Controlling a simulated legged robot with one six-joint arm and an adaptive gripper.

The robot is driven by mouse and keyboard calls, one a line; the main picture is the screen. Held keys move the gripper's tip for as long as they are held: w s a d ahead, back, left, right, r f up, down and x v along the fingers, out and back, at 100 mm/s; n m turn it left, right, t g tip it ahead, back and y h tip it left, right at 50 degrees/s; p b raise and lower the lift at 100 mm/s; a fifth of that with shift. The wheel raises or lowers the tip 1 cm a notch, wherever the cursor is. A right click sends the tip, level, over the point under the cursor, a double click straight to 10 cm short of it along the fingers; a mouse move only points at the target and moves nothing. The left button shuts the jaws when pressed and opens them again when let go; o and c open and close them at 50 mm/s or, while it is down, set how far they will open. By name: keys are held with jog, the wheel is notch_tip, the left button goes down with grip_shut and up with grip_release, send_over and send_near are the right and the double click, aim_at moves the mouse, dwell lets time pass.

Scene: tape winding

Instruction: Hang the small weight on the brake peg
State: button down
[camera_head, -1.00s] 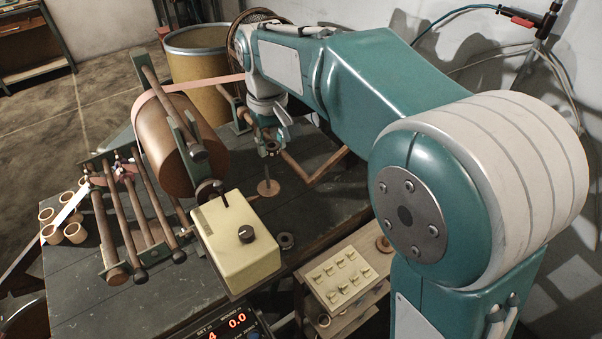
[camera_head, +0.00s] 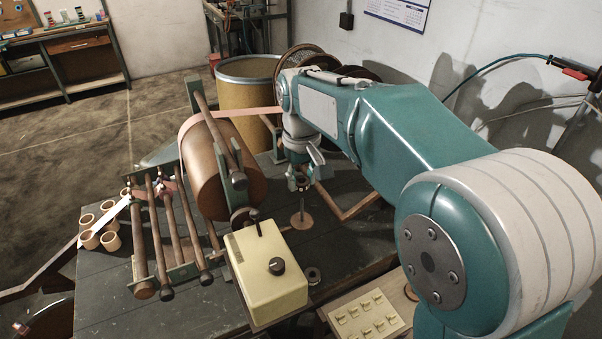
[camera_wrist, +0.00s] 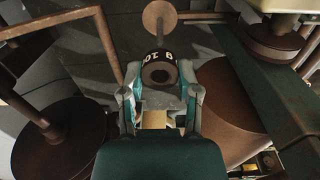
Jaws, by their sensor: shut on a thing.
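My gripper (camera_wrist: 161,100) is shut on a small dark ring-shaped weight (camera_wrist: 160,70) with pale lettering and a round centre hole. In the head view my gripper (camera_head: 300,182) hangs above the table, over a thin upright stand with a round brown base (camera_head: 302,220). A round brown disc with a stem (camera_wrist: 160,16) shows beyond the weight in the wrist view, apart from it in the picture. A bent brown rod (camera_head: 348,207) lies to the right of the stand. I cannot tell for certain which part is the brake peg.
A copper-brown drum (camera_head: 222,182) and several rollers (camera_head: 170,225) stand to the left. A cream control box (camera_head: 265,280) is in front. Another dark ring (camera_head: 313,275) lies on the table (camera_head: 105,290). Several tan cores (camera_head: 88,238) sit at the far left.

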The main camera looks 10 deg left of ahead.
jog(key=shift+f, duration=3.05)
jog(key=shift+c, duration=1.2)
grip_release()
notch_tip(320, 180, up, 12)
